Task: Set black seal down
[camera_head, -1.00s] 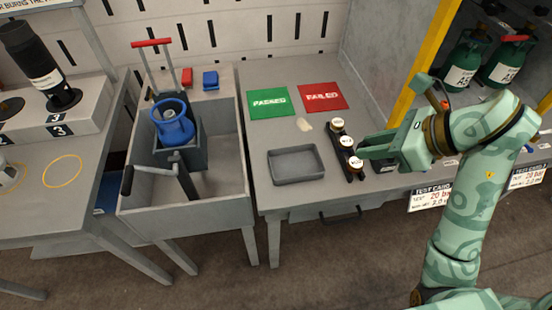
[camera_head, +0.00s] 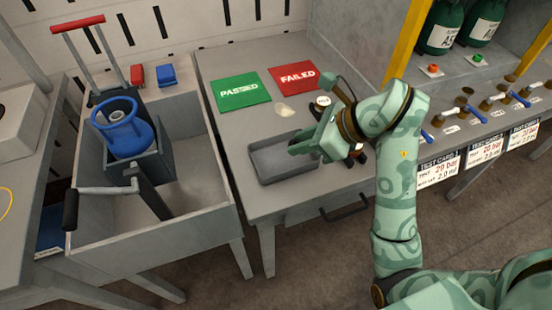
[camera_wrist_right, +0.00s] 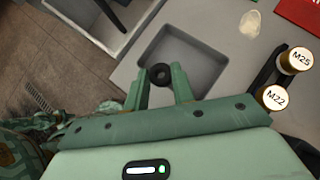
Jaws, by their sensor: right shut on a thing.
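My right gripper (camera_head: 306,146) hangs over the right part of a shallow grey tray (camera_head: 262,172) on the bench. In the right wrist view its two fingers (camera_wrist_right: 161,80) are closed on a small black ring, the black seal (camera_wrist_right: 160,72). The seal shows at the fingertips, in front of the tray (camera_wrist_right: 208,62). The gap between seal and tray floor is hard to judge. In the head view the fingers and arm hide the seal. My left gripper is in neither view.
A dark rack with white-topped pieces (camera_head: 322,101), marked M25 (camera_wrist_right: 296,60) and M22 (camera_wrist_right: 274,97) in the wrist view, stands right of the tray. Green PASSED (camera_head: 241,91) and red FAILED (camera_head: 294,76) cards lie behind. A trough (camera_head: 200,188) with a blue cylinder (camera_head: 122,138) stands left.

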